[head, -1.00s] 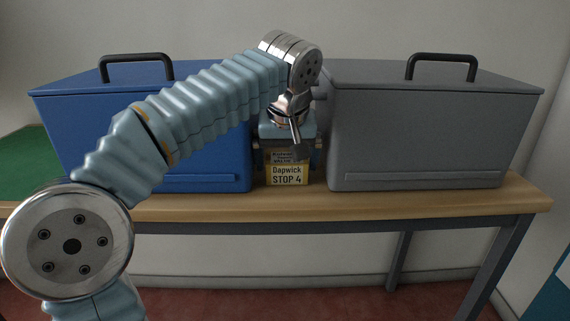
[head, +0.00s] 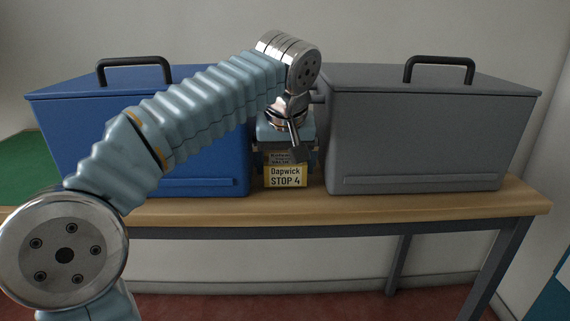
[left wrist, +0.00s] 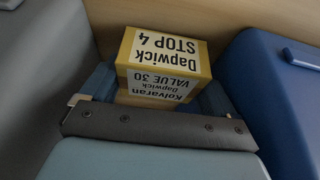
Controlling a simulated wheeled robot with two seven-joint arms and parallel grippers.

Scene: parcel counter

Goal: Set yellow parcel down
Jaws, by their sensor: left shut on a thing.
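The yellow parcel (head: 285,177) stands in the gap between the blue box and the grey box on the table, with a white label reading "Dapwick STOP 4". In the left wrist view the parcel (left wrist: 163,66) shows its labelled faces. My left gripper (left wrist: 150,97) is shut on it, with one finger at each side. In the head view the gripper (head: 286,156) comes down over the parcel from above. The parcel's underside is hidden, so I cannot tell whether it touches the wood. My right gripper is not in view.
The blue box (head: 210,150) with a black handle stands close on the left. The grey box (head: 430,140) with a black handle stands close on the right. The gap between them is narrow. The wooden table (head: 400,204) has a bare strip along its front edge.

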